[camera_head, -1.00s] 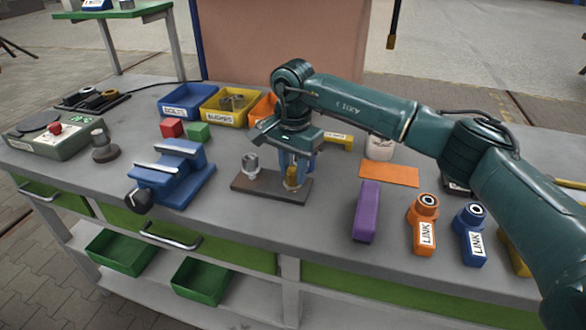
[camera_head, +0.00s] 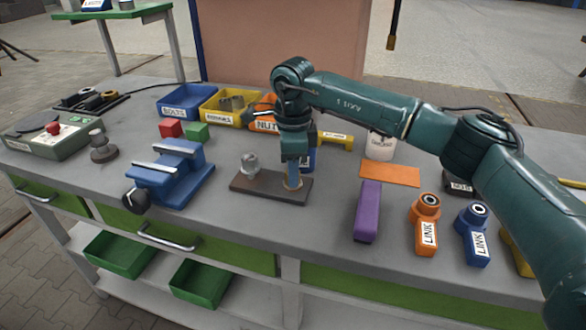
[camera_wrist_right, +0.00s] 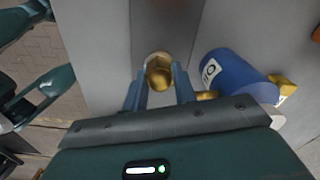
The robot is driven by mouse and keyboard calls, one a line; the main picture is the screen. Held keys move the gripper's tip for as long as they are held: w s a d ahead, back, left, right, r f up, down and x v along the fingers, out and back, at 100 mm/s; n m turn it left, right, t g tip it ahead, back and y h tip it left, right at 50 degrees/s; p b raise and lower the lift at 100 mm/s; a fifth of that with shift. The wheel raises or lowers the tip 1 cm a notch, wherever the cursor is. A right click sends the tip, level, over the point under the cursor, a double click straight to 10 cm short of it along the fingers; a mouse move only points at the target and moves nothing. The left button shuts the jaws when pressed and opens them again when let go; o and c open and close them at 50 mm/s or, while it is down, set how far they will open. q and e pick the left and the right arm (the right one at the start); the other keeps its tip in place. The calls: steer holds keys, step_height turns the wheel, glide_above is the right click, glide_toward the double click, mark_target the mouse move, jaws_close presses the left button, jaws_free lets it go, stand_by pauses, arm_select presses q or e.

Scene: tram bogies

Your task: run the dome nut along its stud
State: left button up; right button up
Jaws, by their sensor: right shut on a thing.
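The brass dome nut (camera_wrist_right: 158,73) shows in the right wrist view between the two blue fingers of my right gripper (camera_wrist_right: 158,84), which are shut on it. In the head view my right gripper (camera_head: 293,183) points straight down at the right end of a dark brown plate (camera_head: 268,189) and mostly hides the nut. The nut's stud and thread are hidden, so I cannot tell how far down the nut sits. A silver fitting (camera_head: 250,165) stands on the plate's left part, apart from the gripper.
A blue vise (camera_head: 172,178) stands to the left. Blue (camera_head: 183,103), yellow (camera_head: 226,106) and orange bins stand behind. A blue cylinder with yellow ends (camera_wrist_right: 235,76) lies close beside the gripper. A purple block (camera_head: 367,212) and orange (camera_head: 424,228) and blue links (camera_head: 471,237) stand right.

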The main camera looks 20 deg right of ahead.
steer(key=m, duration=0.4)
steer(key=shift+r+m, duration=0.15)
steer(key=shift+m, duration=0.15)
steer(key=m, duration=0.3)
steer(key=shift+w+m, duration=0.1)
steer(key=shift+m, duration=0.3)
steer(key=m, duration=0.3)
steer(key=shift+r+m, duration=0.1)
steer(key=shift+m, duration=0.2)
steer(key=m, duration=0.3)
steer(key=shift+m, duration=0.3)
steer(key=shift+o, duration=0.2)
steer(key=m, duration=0.3)
steer(key=shift+m, duration=0.3)
steer(key=m, duration=0.3)
steer(key=shift+m+p, duration=0.3)
steer(key=m, duration=0.5)
steer(key=shift+m+p, duration=0.3)
steer(key=shift+c, duration=0.2)
